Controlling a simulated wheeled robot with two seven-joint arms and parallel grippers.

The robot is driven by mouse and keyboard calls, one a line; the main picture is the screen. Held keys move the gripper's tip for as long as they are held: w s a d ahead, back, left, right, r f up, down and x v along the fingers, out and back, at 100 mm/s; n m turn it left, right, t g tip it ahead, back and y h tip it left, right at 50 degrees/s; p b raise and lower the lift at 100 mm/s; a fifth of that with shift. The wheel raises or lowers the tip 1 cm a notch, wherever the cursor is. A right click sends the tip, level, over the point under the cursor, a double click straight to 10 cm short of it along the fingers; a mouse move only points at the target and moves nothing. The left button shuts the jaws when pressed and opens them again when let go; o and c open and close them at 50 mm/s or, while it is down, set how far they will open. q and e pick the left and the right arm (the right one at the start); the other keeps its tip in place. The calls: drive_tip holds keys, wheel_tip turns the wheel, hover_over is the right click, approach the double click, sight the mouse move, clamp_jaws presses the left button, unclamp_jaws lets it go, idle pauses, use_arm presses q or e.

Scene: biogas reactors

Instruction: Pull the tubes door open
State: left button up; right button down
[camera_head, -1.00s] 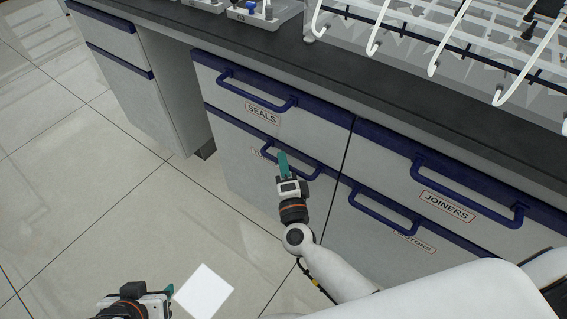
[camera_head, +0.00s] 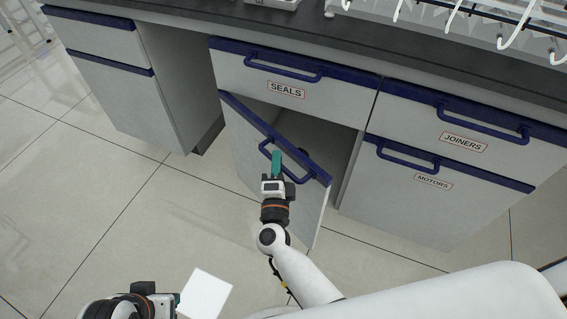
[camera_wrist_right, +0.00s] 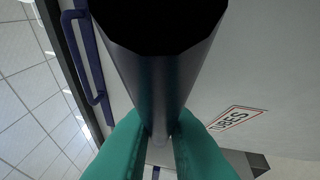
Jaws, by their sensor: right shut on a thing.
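The tubes door (camera_head: 244,150) is a grey panel with a blue top edge, below the seals drawer. It stands partly open, its right edge swung out from the cabinet and its left edge still at the cabinet. A dark gap shows behind it.
The seals drawer (camera_head: 300,85) above is shut. The joiners drawer (camera_head: 440,115) and motors door (camera_head: 400,190) at the right are shut. A dark worktop (camera_head: 330,48) runs above them. Tiled floor (camera_head: 110,220) is clear left of the door.

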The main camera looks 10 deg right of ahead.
drive_tip(key=shift+d, duration=0.15)
drive_tip(key=c, duration=1.5)
unclamp_jaws()
drive_tip(key=shift+o, duration=0.2)
drive_tip(key=v, duration=1.2)
drive_tip(key=shift+p, duration=0.45)
